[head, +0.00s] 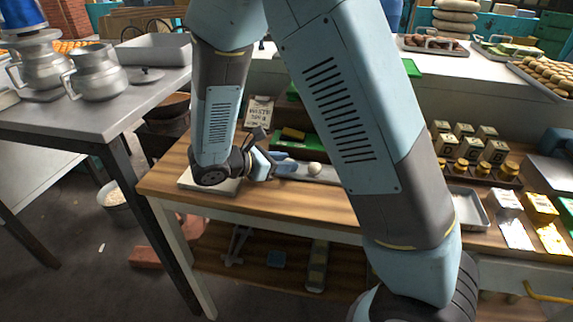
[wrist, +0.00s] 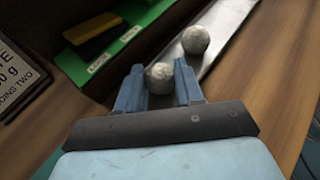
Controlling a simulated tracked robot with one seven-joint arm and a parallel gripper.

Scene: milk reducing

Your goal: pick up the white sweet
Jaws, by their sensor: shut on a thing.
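In the wrist view, a pale, round white sweet (wrist: 159,77) sits between the two blue fingers of my gripper (wrist: 160,82), which are shut on it. A second pale, round sweet (wrist: 195,40) lies just beyond the fingertips on a long grey metal tray (wrist: 232,22). In the head view, my gripper (head: 287,168) is low over the left part of this tray (head: 328,174). The second sweet (head: 314,169) shows to its right. The held sweet cannot be made out in the head view.
A green tray (wrist: 140,33) with a yellow block (wrist: 92,28) lies beside the metal tray. A printed sign (head: 259,112) stands behind. Boxes and gold-lidded jars (head: 480,165) stand at the right. Bare wooden tabletop (head: 290,205) runs along the front.

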